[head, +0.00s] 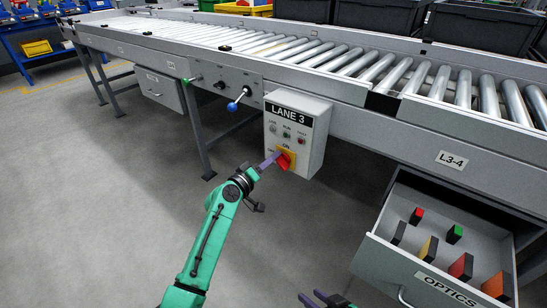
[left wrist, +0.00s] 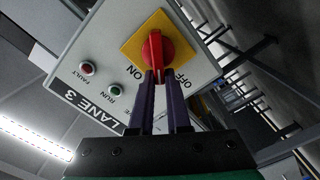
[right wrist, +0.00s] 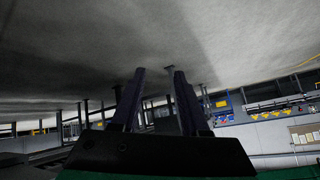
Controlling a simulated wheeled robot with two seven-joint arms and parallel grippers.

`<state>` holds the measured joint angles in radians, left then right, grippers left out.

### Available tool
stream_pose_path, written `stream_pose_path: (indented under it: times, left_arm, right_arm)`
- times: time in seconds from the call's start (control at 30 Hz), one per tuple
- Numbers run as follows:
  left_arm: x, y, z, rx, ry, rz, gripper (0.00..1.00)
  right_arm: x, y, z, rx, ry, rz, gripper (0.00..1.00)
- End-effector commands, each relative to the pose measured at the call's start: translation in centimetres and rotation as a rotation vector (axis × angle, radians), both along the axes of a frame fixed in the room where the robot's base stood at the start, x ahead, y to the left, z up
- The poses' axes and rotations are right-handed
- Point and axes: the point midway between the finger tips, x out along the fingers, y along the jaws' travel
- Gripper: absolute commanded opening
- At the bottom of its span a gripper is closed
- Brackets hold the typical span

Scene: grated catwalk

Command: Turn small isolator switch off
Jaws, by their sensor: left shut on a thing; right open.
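The small isolator switch is a red knob (head: 284,161) on a yellow plate, low on the grey LANE 3 box (head: 301,118). In the left wrist view the red knob (left wrist: 154,45) sits on the yellow plate (left wrist: 131,50); its handle points toward my gripper, between the ON and OFF labels. My left gripper (head: 269,161) is shut on the knob's handle; its purple fingers (left wrist: 159,76) meet the handle from both sides. My right gripper (head: 326,299) is at the bottom edge of the head view, open and empty; its fingers (right wrist: 155,72) also show in the right wrist view.
A roller conveyor (head: 340,55) runs above the box. A blue ball-topped lever (head: 233,106) is left of the box. An open OPTICS drawer (head: 394,267) with several coloured blocks is at the lower right. The floor (head: 110,190) at left is clear.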

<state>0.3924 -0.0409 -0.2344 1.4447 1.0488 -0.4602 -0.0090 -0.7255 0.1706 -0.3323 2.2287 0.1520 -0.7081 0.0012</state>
Motion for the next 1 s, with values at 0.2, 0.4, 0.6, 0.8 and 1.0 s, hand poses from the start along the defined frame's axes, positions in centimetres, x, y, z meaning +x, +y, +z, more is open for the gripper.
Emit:
stream_pose_path:
  times: [0.2,0.4,0.6,0.8,1.0]
  left_arm:
    - [0.1,0.2,-0.6,-0.164,0.125,-0.002,0.00]
    - [0.2,0.4,-1.1,-0.305,0.228,-0.001,0.00]
    - [0.2,0.4,-1.4,-0.418,0.310,0.000,0.00]
    - [0.2,0.4,-1.7,-0.490,0.362,0.000,0.00]
    - [0.2,0.4,-1.8,-0.521,0.385,0.000,0.00]
  right_arm:
    - [0.1,-0.7,0.2,-0.024,0.018,0.000,0.45]
    - [-0.1,-1.1,0.5,-0.042,0.042,0.004,0.45]
    - [-0.4,-1.4,0.7,-0.059,0.068,0.008,0.45]
    - [-0.6,-1.8,0.6,-0.073,0.088,0.009,0.45]
    - [-0.7,-2.0,0.7,-0.081,0.098,0.009,0.45]
